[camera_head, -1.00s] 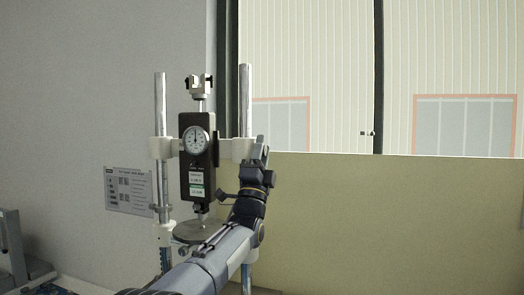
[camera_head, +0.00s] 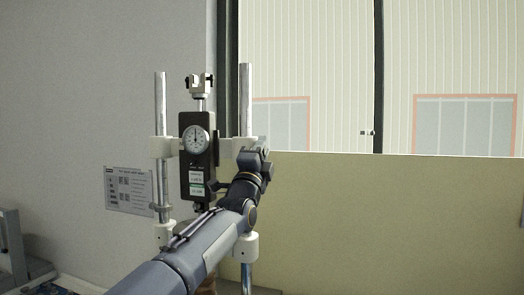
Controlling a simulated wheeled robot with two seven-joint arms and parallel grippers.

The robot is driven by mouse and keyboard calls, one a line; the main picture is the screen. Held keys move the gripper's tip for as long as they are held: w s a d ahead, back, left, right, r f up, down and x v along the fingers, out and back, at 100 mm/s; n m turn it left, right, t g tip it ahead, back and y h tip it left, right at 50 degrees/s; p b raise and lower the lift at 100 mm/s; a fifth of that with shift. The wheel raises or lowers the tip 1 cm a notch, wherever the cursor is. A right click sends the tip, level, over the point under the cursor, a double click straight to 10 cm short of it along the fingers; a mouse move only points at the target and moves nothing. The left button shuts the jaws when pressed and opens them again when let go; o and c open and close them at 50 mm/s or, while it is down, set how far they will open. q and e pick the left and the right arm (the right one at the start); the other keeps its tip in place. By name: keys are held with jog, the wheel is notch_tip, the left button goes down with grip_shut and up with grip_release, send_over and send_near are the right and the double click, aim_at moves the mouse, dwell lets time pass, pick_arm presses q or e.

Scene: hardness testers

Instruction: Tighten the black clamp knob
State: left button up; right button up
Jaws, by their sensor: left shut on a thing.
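The hardness tester stands ahead, with a black body (camera_head: 187,177), a round dial gauge (camera_head: 195,139) and two upright metal posts, the left post (camera_head: 160,105) and the right post (camera_head: 246,100). White clamp blocks sit on the posts. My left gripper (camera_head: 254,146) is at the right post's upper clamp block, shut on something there. The black clamp knob cannot be made out; my gripper and wrist cover that spot. My left forearm hides the tester's lower part. My right gripper is out of view.
A label plate (camera_head: 129,190) is on the grey wall at left. A grey device (camera_head: 18,250) stands at the lower left. A tan panel (camera_head: 390,220) fills the right, with windows above it. The space right of my arm looks free.

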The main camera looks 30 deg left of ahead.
pick_arm(q)
jog(key=g, duration=0.1)
jog(key=g+h, duration=0.1)
jog(key=shift+d+r+g+p, duration=0.15)
jog(key=shift+r+g+p, duration=0.15)
jog(key=shift+p, duration=0.1)
jog(key=g, duration=0.3)
jog(key=shift+a+f, duration=0.15)
jog(key=shift+a, duration=0.05)
jog(key=shift+g+h, duration=0.4)
jog(key=shift+g, duration=0.4)
jog(key=shift+f, duration=0.1)
jog(key=o, duration=0.9)
jog(key=shift+o, duration=0.2)
